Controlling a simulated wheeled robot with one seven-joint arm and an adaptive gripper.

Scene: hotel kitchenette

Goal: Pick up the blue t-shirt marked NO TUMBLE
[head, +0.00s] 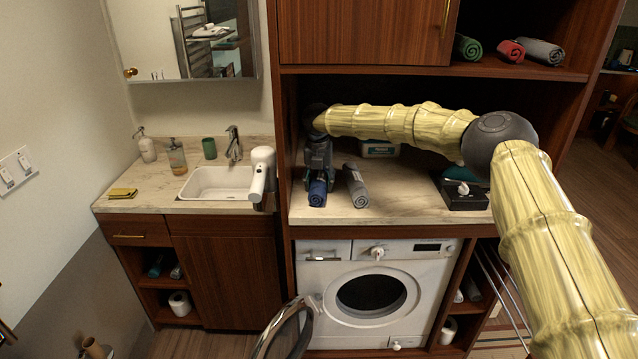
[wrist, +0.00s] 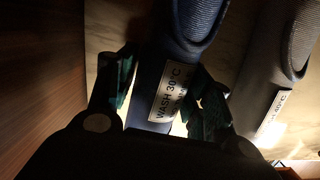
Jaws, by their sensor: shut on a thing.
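A rolled blue t-shirt (head: 318,190) lies on the counter inside the open niche above the washing machine. My gripper (head: 318,172) points down over its back part. In the wrist view the dark fingers stand on both sides of the blue roll (wrist: 188,60), shut on it. Its white label (wrist: 168,92) reads "WASH 30°C"; a second line is partly hidden and I cannot read it. No "NO TUMBLE" wording is legible. I cannot see any gap between the roll and the counter.
A grey roll (head: 356,186) lies close to the right; its label (wrist: 272,115) shows "40°C". A dark box (head: 462,192) stands farther right, and a pale container (head: 380,149) behind. The niche's wooden side wall (wrist: 40,80) is close on the left. Several rolls lie on the shelf above.

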